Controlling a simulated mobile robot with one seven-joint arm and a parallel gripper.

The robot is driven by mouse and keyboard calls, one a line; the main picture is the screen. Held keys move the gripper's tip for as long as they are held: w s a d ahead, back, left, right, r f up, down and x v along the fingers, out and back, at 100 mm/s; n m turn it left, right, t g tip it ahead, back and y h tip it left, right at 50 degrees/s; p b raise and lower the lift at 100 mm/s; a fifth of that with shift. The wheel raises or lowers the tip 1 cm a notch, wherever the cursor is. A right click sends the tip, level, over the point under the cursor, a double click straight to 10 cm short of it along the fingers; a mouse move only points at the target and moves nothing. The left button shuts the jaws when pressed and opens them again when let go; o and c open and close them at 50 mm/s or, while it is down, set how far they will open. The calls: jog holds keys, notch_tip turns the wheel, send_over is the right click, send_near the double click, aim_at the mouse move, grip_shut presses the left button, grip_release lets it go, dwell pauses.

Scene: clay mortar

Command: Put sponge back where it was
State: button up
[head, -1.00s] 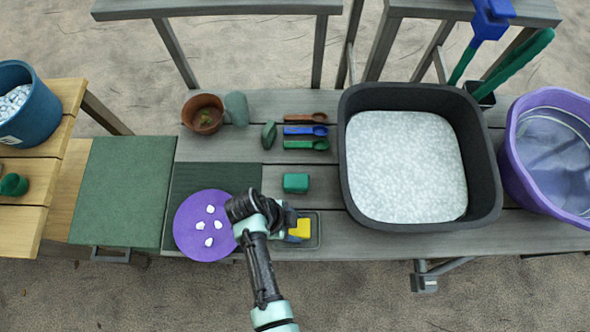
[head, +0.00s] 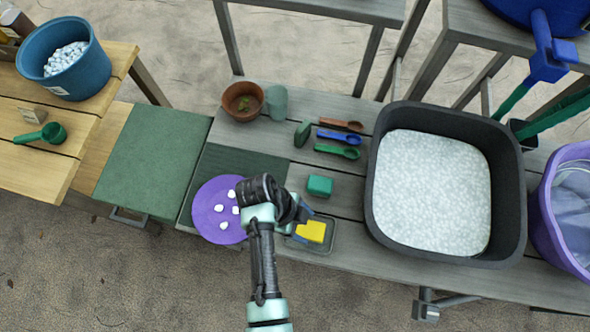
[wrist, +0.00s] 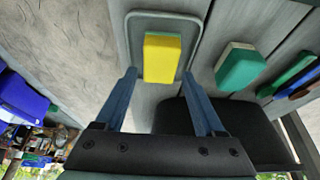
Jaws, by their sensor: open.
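A yellow sponge (head: 311,231) with a thin green edge lies in a shallow grey tray (head: 325,249) at the bench's front edge. In the wrist view the sponge (wrist: 162,58) lies in the tray (wrist: 195,22). My gripper (head: 299,226) is open over the tray's left side in the head view. In the wrist view my gripper (wrist: 161,74) has one blue finger on each side of the sponge's near end, with visible gaps. My gripper hides part of the tray in the head view.
A green block (head: 320,186) sits on the bench behind the tray. A purple disc (head: 215,208) with several white pebbles is on the left. A large black tub (head: 510,200) stands on the right. Scoops (head: 340,136) and a clay pot (head: 243,101) are farther back.

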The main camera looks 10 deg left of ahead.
jog(key=v, duration=0.7)
jog(key=w+a+r+n+t+y, duration=0.35)
jog(key=w+r+t, duration=0.25)
jog(key=w+r, duration=0.7)
jog(key=w+d+r+n+t+y, duration=0.1)
jog(key=w+r+n+t, duration=0.4)
jog(key=r, duration=0.6)
jog(key=w+r+n+t, duration=0.1)
jog(key=w+r+t, duration=0.35)
jog(key=r, duration=0.75)
jog(key=d+r+n+t, duration=0.3)
jog(key=r+t, duration=0.1)
jog(key=r, duration=1.2)
jog(key=s+d+r+n+t, duration=0.2)
jog(key=s+r+t, duration=0.2)
jog(key=r, duration=0.6)
jog(key=s+d+r+n+t, duration=0.2)
jog(key=s+r+n+t, duration=0.1)
jog(key=s+r, duration=0.6)
jog(key=shift+r+t, duration=0.45)
jog(key=shift+n, duration=0.25)
